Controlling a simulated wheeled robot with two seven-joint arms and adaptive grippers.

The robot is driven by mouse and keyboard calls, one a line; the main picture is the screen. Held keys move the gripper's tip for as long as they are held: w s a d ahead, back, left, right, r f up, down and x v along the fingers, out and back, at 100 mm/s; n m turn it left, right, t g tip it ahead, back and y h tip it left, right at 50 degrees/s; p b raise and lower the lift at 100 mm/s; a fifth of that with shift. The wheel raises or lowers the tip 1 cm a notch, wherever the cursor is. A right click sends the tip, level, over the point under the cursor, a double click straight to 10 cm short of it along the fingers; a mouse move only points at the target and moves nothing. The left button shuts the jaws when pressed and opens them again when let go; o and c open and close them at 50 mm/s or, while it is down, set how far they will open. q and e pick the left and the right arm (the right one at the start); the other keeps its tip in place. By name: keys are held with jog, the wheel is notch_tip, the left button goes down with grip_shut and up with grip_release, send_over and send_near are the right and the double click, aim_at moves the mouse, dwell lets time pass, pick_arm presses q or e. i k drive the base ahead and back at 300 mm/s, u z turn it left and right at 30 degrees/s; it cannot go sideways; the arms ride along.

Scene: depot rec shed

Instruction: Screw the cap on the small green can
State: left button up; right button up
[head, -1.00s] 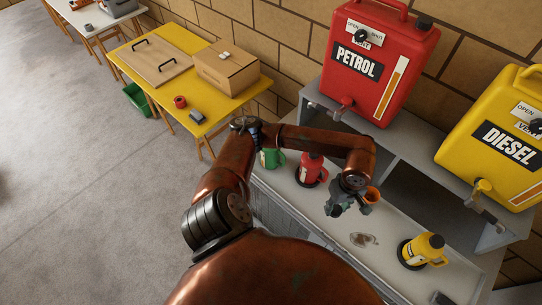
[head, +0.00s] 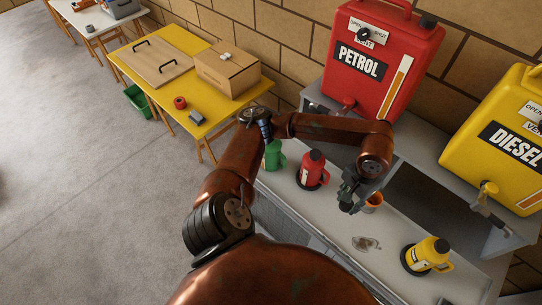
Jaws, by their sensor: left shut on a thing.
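The small green can (head: 274,157) stands on the grey bench, left of the red can. My left arm crosses in front of it and hides its top, so I cannot see its mouth. My left gripper (head: 347,203) is over the bench, to the right of the red can and beside the small orange pot. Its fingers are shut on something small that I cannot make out. I cannot pick out the cap anywhere in view. My right gripper is not in view.
The red can (head: 312,171) and yellow can (head: 426,256) stand on the bench (head: 325,212), with the orange pot (head: 374,202) and a dark stain (head: 366,244) between them. Large red petrol (head: 376,75) and yellow diesel (head: 500,150) tanks stand behind. A yellow table (head: 205,122) is at back left.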

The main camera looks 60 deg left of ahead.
aim_at(271, 161)
jog(key=z, duration=1.85)
jog(key=k, duration=1.8)
jog(key=u, duration=2.3)
